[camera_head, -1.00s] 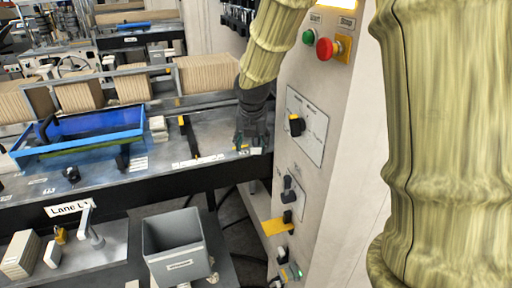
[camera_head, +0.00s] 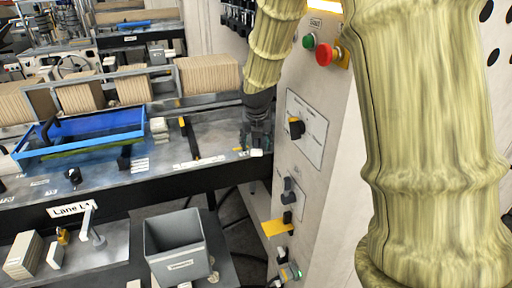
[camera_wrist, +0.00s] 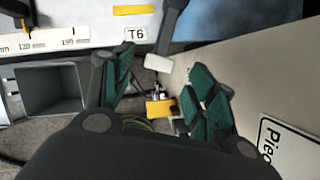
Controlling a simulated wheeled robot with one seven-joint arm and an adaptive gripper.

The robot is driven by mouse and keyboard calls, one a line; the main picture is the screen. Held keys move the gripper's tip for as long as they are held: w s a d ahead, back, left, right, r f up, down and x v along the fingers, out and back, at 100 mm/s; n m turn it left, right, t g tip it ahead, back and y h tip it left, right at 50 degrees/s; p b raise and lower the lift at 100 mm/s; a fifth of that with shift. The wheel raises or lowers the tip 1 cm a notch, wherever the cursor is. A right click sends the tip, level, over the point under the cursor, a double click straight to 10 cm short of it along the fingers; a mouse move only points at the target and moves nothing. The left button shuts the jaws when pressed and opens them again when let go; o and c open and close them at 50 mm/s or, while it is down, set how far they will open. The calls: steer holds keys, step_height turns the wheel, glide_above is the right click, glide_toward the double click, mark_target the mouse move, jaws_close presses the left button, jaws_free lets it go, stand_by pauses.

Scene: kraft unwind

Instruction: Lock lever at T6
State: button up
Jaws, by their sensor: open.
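The lever (camera_wrist: 170,32) at T6 is a dark bar with a cream end. In the wrist view it stands beside the T6 label (camera_wrist: 136,34), at the table's edge. Its pale end (camera_head: 257,153) shows just below my gripper in the head view. My gripper (camera_wrist: 162,82) is open, with green pads on its fingers. The lever's end appears in the gap between the fingers, nearer the left one; no contact shows, and the depth between them is unclear. In the head view my gripper (camera_head: 257,136) hangs over the table's right end, close to the control panel.
The control panel (camera_head: 306,165) stands close on the right, with knobs, a red button (camera_head: 324,54) and a yellow bracket (camera_head: 277,228). A blue tray (camera_head: 80,140) lies on the table to the left. A grey bin (camera_head: 175,246) stands below the table's front edge.

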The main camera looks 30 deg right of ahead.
mark_target(256, 150)
steer(key=shift+p+x, duration=0.4)
steer(key=shift+x, duration=1.7)
jaws_close()
